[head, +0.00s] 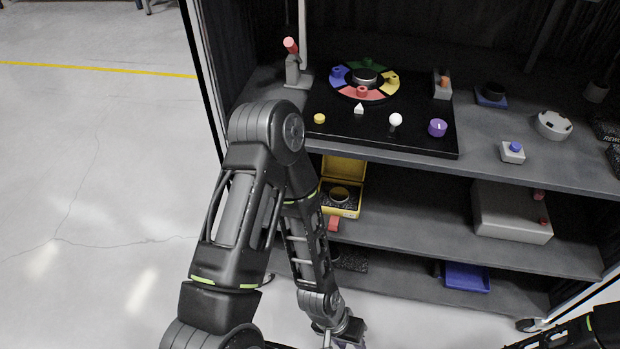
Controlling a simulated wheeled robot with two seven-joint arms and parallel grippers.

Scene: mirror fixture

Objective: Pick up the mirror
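I cannot pick out a mirror for sure. An open yellow case (353,210) on the middle shelf, left side, holds a dark round piece (339,194) with a lighter rim, which may be the mirror. My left arm reaches in from the left and bends down in front of the shelves. My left gripper (345,338) is at the bottom edge, below and in front of the case and apart from it. Its fingertips are cut off, so its opening does not show. Only part of my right arm shows at the lower right; its gripper is out of frame.
The top shelf bears a black board (430,138) with a coloured ring (363,93), small knobs and a purple cup (438,128). A grey box (510,215) sits right on the middle shelf, a blue tray (466,277) below. Open floor lies left.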

